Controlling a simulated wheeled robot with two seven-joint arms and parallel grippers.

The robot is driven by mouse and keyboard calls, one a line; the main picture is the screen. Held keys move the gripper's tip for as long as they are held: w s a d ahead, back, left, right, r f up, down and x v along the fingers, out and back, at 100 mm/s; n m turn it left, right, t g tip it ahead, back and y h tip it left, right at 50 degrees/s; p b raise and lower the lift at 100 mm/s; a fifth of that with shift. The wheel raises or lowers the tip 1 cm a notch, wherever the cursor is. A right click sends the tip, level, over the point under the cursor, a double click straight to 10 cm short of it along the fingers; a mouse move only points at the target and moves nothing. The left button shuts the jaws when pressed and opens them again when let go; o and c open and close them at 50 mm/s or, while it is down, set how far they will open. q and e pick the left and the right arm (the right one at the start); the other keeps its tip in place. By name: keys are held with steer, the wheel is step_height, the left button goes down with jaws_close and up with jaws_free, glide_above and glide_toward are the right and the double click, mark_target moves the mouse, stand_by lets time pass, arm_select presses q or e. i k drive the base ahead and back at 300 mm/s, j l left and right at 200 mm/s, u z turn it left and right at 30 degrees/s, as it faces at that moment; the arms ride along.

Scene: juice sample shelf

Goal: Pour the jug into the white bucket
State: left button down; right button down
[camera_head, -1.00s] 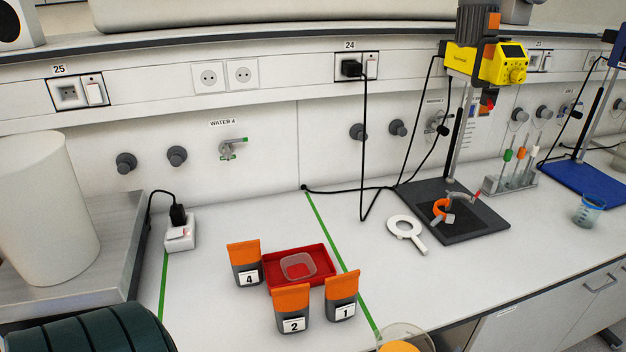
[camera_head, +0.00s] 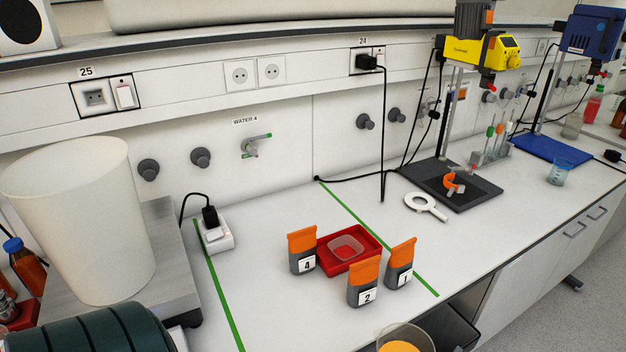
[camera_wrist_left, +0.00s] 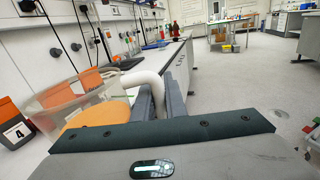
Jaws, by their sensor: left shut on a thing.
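The white bucket (camera_head: 75,225) stands upright at the left of the head view, on a grey metal platform. The jug (camera_head: 420,334) shows only in part at the bottom edge; it is clear, with orange juice inside. In the left wrist view the jug (camera_wrist_left: 55,98) is close in front, its pale handle between the fingers. My left gripper (camera_wrist_left: 160,90) is shut on that handle. The jug is far to the right of the bucket in the head view. My right gripper is not in view.
Orange-topped grey containers numbered 4 (camera_head: 302,250), 2 (camera_head: 363,284) and 1 (camera_head: 400,264) stand around a red tray (camera_head: 373,240) on the bench. A white power block (camera_head: 216,236) sits near the platform.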

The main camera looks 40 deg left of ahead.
mark_target(78, 198)
steer(key=k+j, duration=0.5)
steer(key=k, duration=0.15)
steer(key=k+j, duration=0.5)
steer(key=k+z, duration=0.05)
steer(key=k, duration=0.05)
